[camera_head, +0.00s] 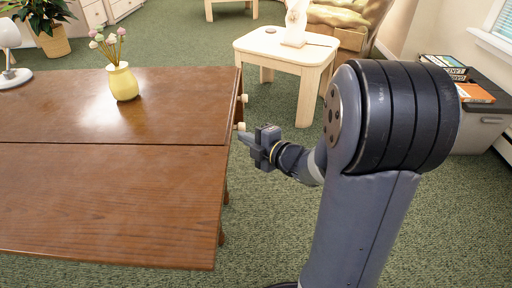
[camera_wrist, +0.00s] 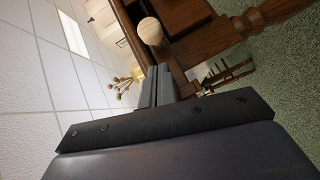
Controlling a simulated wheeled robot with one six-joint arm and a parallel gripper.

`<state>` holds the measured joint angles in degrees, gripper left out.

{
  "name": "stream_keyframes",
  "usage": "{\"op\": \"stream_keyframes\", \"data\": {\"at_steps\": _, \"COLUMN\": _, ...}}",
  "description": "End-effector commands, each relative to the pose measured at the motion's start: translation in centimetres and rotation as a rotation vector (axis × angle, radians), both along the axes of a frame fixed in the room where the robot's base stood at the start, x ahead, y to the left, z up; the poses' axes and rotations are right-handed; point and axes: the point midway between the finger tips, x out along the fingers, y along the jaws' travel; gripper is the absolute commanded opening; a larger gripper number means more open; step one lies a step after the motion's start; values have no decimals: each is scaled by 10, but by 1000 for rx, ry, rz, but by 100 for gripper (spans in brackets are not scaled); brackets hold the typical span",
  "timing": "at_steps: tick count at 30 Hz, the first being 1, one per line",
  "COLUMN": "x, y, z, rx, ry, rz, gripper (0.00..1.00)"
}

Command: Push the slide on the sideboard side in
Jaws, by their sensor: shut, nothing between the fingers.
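The brown wooden table (camera_head: 110,185) has two pale round knobs on its right end, a far knob (camera_head: 244,98) and a near knob (camera_head: 240,126). They look like the ends of the slides; the slide bars themselves are mostly hidden under the top. My gripper (camera_head: 243,138) is shut and empty, pointing left at the table end beside the near knob. In the wrist view, one knob (camera_wrist: 150,31) is just beyond my shut fingertips (camera_wrist: 160,68). I cannot tell whether they touch.
A yellow vase (camera_head: 122,82) with flowers stands on the table, and a white lamp (camera_head: 10,50) is at the left. White drawers (camera_head: 95,12) stand at the back left. A pale side table (camera_head: 285,50) is behind my arm. Green carpet (camera_head: 195,45) is clear beyond the table.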

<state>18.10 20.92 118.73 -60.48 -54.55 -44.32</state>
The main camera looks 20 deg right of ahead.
Motion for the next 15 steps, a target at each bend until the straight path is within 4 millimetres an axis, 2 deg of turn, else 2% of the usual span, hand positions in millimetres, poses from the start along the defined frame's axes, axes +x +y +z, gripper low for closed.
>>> {"op": "stream_keyframes", "data": {"at_steps": 6, "x": 21, "y": -8, "z": -7, "rx": -1, "ry": 1, "rz": -1, "gripper": 0}}
{"op": "stream_keyframes", "data": {"at_steps": 15, "x": 25, "y": -9, "z": -7, "rx": -1, "ry": 1, "rz": -1, "gripper": 0}}
